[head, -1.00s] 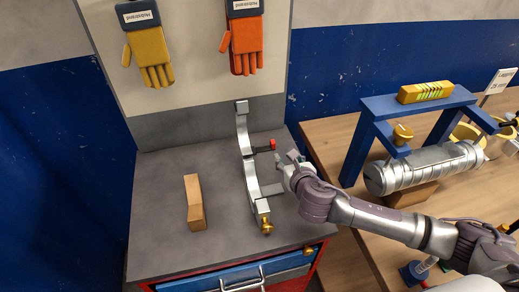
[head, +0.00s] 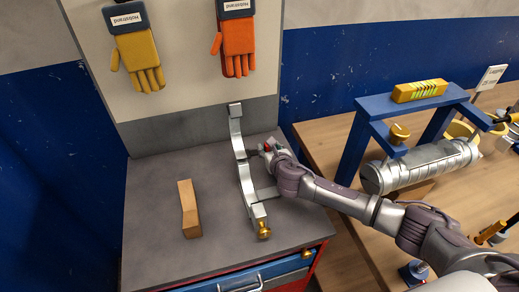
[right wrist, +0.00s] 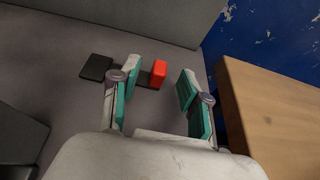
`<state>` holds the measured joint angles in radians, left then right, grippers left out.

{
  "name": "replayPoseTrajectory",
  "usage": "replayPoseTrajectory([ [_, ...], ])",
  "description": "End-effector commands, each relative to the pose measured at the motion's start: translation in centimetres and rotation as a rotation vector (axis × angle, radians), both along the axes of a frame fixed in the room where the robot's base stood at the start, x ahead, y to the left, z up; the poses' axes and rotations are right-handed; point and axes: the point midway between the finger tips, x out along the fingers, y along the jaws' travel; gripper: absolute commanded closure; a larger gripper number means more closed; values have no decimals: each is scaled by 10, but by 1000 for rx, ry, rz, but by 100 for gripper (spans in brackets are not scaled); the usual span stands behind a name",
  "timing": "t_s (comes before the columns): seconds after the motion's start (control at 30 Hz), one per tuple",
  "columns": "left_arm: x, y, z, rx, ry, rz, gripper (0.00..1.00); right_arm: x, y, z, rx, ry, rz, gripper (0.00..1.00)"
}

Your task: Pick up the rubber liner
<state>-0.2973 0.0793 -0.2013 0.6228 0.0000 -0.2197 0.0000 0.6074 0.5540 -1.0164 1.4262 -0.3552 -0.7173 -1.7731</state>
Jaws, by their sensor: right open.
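A dark flat piece with a red block (head: 267,148) at its end, which looks like the rubber liner, lies on the grey bench top beside a curved silver bracket (head: 241,165). In the head view it is mostly hidden by my right gripper (head: 268,150). In the right wrist view the dark piece (right wrist: 96,67) and the red block (right wrist: 158,73) show clearly. My right gripper (right wrist: 160,76) is open and empty, with the red block seen between its two teal-padded fingers. I cannot tell whether they touch it. My left gripper is not in view.
A wooden block (head: 189,209) lies left on the bench. Yellow and orange gloves (head: 237,45) hang on the back panel. At right, a wooden table holds a blue frame (head: 418,106) and a silver spiral duct (head: 420,166). The bench's front left is clear.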

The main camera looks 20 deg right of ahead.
Motion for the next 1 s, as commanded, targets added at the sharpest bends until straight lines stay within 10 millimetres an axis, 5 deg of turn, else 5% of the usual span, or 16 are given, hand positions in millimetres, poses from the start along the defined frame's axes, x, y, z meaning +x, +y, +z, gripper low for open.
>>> replayPoseTrajectory([
  [0.2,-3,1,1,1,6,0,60,25,0,-9,1,0,-1,54],
  [0.5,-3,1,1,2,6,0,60,28,0,-11,0,0,0,54],
  [0.77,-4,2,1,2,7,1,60,28,0,-11,0,0,0,98],
  [1.0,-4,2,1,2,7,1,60,28,0,-11,0,0,0,100],
])
